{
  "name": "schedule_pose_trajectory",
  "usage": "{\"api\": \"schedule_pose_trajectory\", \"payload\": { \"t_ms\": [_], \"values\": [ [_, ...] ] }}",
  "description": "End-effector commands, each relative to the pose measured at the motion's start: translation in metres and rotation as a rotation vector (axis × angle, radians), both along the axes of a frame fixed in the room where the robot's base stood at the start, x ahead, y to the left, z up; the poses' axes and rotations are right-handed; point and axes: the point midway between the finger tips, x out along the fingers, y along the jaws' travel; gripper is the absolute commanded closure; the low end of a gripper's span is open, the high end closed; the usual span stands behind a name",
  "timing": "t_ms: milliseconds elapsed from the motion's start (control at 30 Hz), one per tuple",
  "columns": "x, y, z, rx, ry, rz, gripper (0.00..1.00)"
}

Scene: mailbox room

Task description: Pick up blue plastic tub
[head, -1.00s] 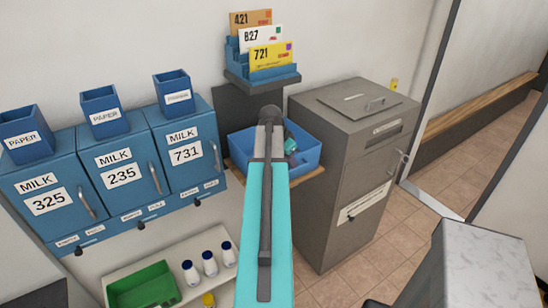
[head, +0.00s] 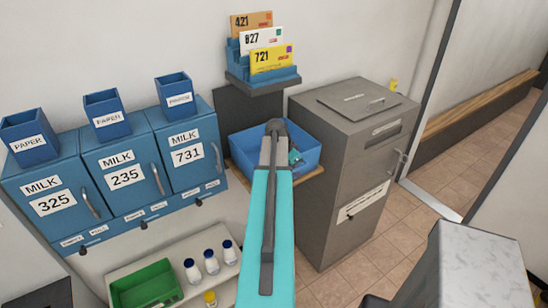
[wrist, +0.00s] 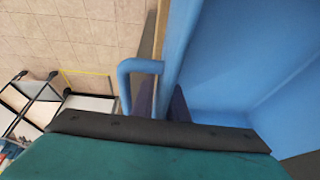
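The blue plastic tub (head: 250,160) sits on a wooden shelf between the mailboxes and the grey cabinet. In the head view my arm hides its middle. My gripper (head: 294,157) shows only as a small teal and dark part at the tub's right inner side. In the wrist view the tub (wrist: 235,60) fills the right half, with a blue handle (wrist: 140,66) on its outer side. My gripper's dark fingers (wrist: 161,102) stand apart, one on each side of the tub's rim. Contact with the wall cannot be made out.
The grey cabinet (head: 345,180) stands close on the tub's right. A letter rack (head: 265,75) hangs above the tub. Blue mailboxes (head: 125,175) are on the left. A green crate (head: 145,285) and several bottles (head: 211,262) sit below. Tiled floor (head: 390,240) is open at right.

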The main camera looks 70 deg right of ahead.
Motion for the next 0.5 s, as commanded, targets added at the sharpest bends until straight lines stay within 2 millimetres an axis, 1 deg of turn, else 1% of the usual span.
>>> {"api": "schedule_pose_trajectory", "payload": {
  "t_ms": [333,400,433,500],
  "values": [
    [-0.0005,-0.0001,0.0001,0.000,0.000,-0.001,0.87],
    [-0.0005,-0.0001,0.0001,0.000,0.000,-0.001,0.98],
    [-0.0006,-0.0002,0.0002,0.000,0.000,-0.001,1.00],
    [-0.0006,-0.0002,0.0002,0.000,0.000,-0.001,1.00]
  ]
}}
